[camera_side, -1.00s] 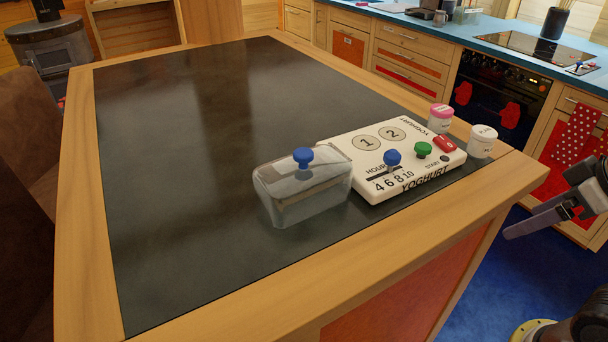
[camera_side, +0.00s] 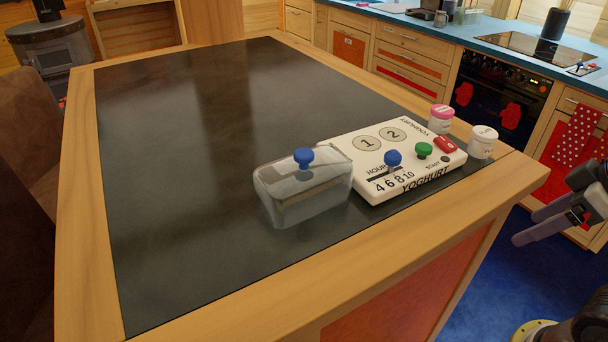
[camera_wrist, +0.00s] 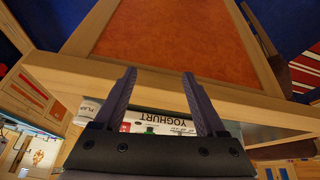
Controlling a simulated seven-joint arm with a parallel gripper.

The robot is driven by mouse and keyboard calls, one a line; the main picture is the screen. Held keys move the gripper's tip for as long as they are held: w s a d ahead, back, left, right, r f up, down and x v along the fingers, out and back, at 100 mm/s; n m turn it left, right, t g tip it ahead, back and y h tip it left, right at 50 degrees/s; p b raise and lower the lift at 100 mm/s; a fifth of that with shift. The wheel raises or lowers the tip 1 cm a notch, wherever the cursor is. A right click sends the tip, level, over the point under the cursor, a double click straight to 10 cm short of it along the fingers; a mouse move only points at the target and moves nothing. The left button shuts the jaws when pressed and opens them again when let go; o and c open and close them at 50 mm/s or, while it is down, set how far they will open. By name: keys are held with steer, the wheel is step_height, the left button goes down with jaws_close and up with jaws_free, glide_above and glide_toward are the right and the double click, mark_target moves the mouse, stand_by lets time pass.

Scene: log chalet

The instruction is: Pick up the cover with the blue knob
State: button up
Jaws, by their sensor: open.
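The clear cover (camera_side: 302,196) with a blue knob (camera_side: 303,157) on top stands upright on the dark table top, at the left end of the white yoghurt maker (camera_side: 370,160). My gripper (camera_side: 523,227) is at the right edge of the side view, off the table's right side and well apart from the cover. In the wrist view my gripper (camera_wrist: 158,75) has its two fingers spread with nothing between them. The yoghurt maker (camera_wrist: 165,127) shows upside down beyond the fingers. I cannot make out the cover in the wrist view.
A jar with a pink lid (camera_side: 440,118) and a white jar (camera_side: 482,141) stand by the yoghurt maker's right end. A blue slider knob (camera_side: 392,158) and a green knob (camera_side: 424,149) stick up from it. The table's left and far parts (camera_side: 190,130) are clear.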

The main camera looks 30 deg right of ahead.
steer(key=w+a+r+n+g+y, duration=0.1)
steer(key=w+a+r+n+y, duration=0.1)
steer(key=w+a+r+n, duration=0.4)
steer(key=w+a+r+n+g+y, duration=0.1)
steer(key=w+r+n, duration=0.25)
steer(key=r, duration=0.45)
steer(key=w+a+r+n+g+y, duration=0.1)
steer(key=w+a+r+n+y, duration=0.1)
steer(key=w+a+r+n, duration=0.4)
steer(key=g+y, duration=0.1)
steer(key=g, duration=0.1)
glide_above(305, 152)
steer(key=d, duration=0.4)
steer(key=shift+n, duration=0.45)
step_height(305, 152, down, 8)
steer(key=shift+f, duration=0.15)
steer(key=shift+x, duration=3.2)
steer(key=shift+c, duration=0.2)
jaws_close()
